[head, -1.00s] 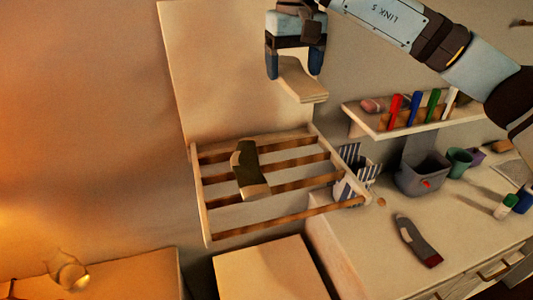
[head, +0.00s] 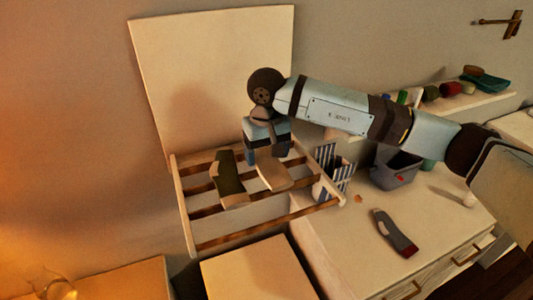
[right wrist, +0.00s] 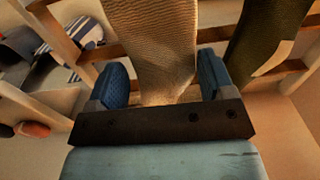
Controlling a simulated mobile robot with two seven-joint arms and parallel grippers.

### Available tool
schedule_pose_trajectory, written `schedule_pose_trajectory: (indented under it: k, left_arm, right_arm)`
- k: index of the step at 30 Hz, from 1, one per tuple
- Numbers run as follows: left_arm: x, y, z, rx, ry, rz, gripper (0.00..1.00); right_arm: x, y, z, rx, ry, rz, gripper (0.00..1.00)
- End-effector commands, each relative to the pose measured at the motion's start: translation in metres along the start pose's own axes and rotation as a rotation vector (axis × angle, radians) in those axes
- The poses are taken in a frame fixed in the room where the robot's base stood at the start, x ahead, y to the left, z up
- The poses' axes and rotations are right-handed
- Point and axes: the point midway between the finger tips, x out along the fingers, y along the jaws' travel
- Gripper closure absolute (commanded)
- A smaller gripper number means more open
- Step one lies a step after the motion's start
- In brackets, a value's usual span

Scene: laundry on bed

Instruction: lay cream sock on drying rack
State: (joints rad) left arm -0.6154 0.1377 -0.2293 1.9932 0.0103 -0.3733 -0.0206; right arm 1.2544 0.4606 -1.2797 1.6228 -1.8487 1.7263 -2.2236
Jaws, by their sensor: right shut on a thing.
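The cream sock (head: 276,178) hangs from my right gripper (head: 266,156) over the right part of the drying rack (head: 186,222). In the right wrist view the sock (right wrist: 155,42) is ribbed and runs out from between the two blue fingers, with the rack's wooden bars behind it. My right gripper (right wrist: 160,80) is shut on one end of it. I cannot tell whether the sock touches the bars. My left gripper is not in view.
A dark green sock (head: 229,177) lies across the bars just left of the cream sock. A grey sock (head: 391,230) lies on the cabinet top. The rack's front bars are bare.

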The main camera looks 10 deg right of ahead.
Motion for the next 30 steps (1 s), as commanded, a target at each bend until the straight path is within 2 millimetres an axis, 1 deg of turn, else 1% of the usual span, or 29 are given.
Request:
schedule_pose_trajectory:
  k: [1,3,10,14,15,17,18,25,28,30]
  left_arm:
    - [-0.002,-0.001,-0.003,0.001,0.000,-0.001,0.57]
    - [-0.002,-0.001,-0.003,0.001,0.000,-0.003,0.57]
    - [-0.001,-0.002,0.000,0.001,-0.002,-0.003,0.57]
    - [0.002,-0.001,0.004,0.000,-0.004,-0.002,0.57]
    - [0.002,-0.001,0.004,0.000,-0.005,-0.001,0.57]
    - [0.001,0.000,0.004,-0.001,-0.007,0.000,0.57]
    - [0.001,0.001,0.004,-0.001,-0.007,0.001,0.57]
    - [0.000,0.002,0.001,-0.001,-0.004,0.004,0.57]
    - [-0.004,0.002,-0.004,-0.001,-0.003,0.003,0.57]
    - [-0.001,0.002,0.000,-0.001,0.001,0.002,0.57]
  right_arm:
    - [0.006,0.000,0.001,0.000,-0.002,0.000,0.47]
    - [0.012,0.000,0.000,0.000,-0.001,0.000,0.47]
    - [0.014,0.000,0.000,-0.001,0.001,0.000,0.47]
    - [0.018,0.000,0.000,-0.001,0.001,0.000,0.47]
    - [0.017,0.000,0.000,-0.001,0.001,0.000,0.22]
    - [0.016,0.000,0.000,-0.001,0.001,0.000,0.08]
    - [0.016,0.000,0.000,0.000,0.001,0.000,0.00]
    - [0.015,0.000,0.000,0.000,0.001,0.000,0.00]
    - [0.010,0.000,0.000,-0.001,0.001,0.000,0.00]
    - [0.004,0.000,-0.001,-0.001,0.004,-0.001,0.00]
